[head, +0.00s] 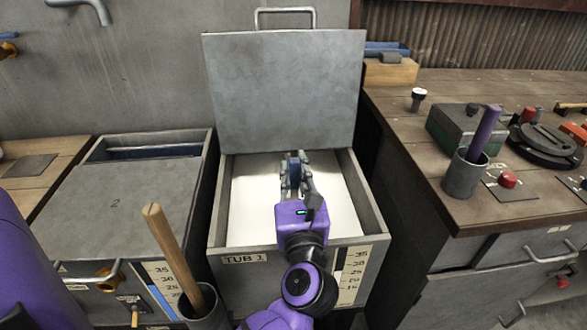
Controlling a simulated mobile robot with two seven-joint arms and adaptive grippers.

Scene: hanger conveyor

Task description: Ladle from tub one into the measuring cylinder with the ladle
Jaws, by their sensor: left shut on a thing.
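Tub one (243,259) is in the middle of the head view, labelled "TUB 1". Its lid (285,95) stands raised at the back, and a smooth whitish surface fills the inside. My left gripper (294,165) is over the tub's opening and shut on a narrow dark blue piece (295,172), which looks like the handle of the ladle. The ladle's bowl is hidden, so I cannot tell whether it is in the contents. I cannot make out the measuring cylinder for sure. My right gripper is not in view.
A wooden handle (170,245) rises from a grey holder (207,309) at front left. The right bench (440,95) carries a grey cup (464,177) with a purple handle (484,132), a green box (462,127) and a red button (508,180).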

